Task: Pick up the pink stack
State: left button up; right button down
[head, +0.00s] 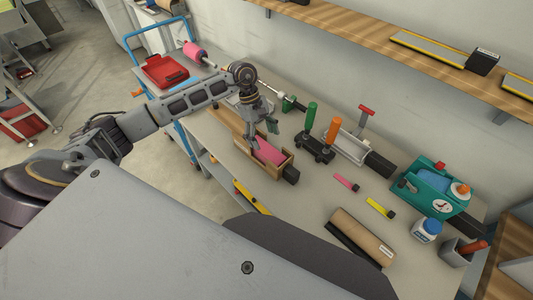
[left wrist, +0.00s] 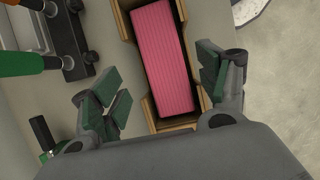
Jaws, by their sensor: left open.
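The pink stack (head: 270,154) lies in a light wooden tray (head: 268,170) on the grey table. In the left wrist view the pink stack (left wrist: 165,55) is a long block of thin layers between the tray's wooden walls (left wrist: 126,20). My left gripper (head: 262,135) is above the tray in the head view. In the left wrist view its green-padded fingers (left wrist: 160,88) are spread wide, one on each side of the stack, with nothing held. Whether the pads are down level with the stack is hard to tell. My right gripper is not in view.
A black stand with green and orange handles (head: 316,148) is right of the tray. Pink (head: 346,182) and yellow (head: 380,207) markers, a teal scale (head: 440,185) and a brown roll (head: 362,235) lie further right. Bare table shows between them.

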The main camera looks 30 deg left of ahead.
aim_at(267, 150)
pick_arm(q)
jog(key=shift+s+d+f, duration=0.1)
jog(key=shift+d+f, duration=0.1)
jog(key=shift+f, duration=0.35)
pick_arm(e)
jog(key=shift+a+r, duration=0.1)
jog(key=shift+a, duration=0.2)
pick_arm(q)
jog(key=shift+s+p+x, duration=0.2)
jog(key=shift+p+x, duration=0.35)
jog(key=shift+x, duration=1.6)
jog(key=shift+d+f, duration=0.1)
jog(key=shift+f, duration=0.25)
jog(key=shift+c, duration=0.7)
jog(key=c, duration=1)
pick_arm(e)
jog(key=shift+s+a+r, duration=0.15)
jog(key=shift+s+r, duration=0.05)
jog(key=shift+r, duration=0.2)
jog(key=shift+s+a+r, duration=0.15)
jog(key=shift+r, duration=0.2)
